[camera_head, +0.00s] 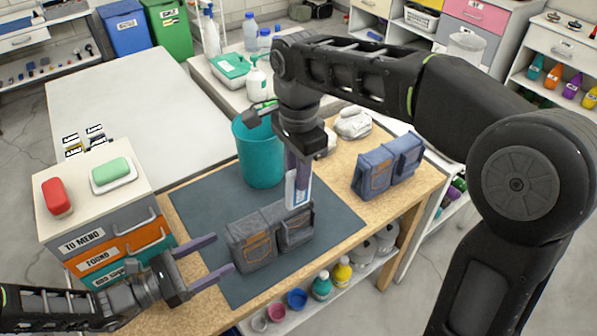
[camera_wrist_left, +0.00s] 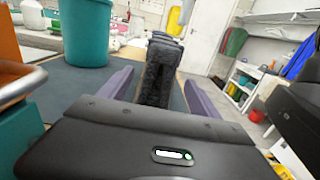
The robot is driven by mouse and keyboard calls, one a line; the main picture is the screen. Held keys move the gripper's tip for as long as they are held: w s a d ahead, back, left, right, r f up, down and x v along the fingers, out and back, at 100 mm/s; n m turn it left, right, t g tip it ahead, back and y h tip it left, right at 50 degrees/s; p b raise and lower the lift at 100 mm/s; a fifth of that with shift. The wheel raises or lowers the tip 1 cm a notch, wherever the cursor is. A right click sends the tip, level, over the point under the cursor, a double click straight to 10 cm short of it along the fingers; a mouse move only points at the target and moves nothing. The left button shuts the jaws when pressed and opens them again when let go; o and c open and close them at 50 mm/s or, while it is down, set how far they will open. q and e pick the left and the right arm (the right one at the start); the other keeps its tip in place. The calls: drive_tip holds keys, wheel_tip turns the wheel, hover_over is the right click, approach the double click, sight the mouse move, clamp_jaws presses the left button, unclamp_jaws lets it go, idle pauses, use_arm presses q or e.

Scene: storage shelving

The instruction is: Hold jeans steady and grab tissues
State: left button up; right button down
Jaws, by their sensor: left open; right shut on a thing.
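A dark grey-blue pair of folded jeans (camera_head: 252,243) stands on the dark mat (camera_head: 222,200) at the front of the wooden table. My left gripper (camera_head: 222,253) is open, its purple fingers pointing at the jeans' left side and apart from it. In the left wrist view the jeans (camera_wrist_left: 160,75) show upright ahead, between the two fingers (camera_wrist_left: 160,92). My right gripper (camera_head: 297,172) points down, shut on a small white and blue tissue pack (camera_head: 298,192) at the top of the jeans' right part. The pack's lower end meets the jeans; I cannot tell how deep it sits.
A teal bin (camera_head: 258,155) stands behind the dark jeans. Bluer jeans (camera_head: 375,172) stand to the right on the table. A drawer unit (camera_head: 105,235) with a red item and a green soap on top is at the left. Bottles stand on the shelf below.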

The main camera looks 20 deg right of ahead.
use_arm(q)
drive_tip(key=v, duration=0.4)
drive_tip(key=shift+s+a, duration=0.1)
drive_tip(key=shift+a, duration=0.25)
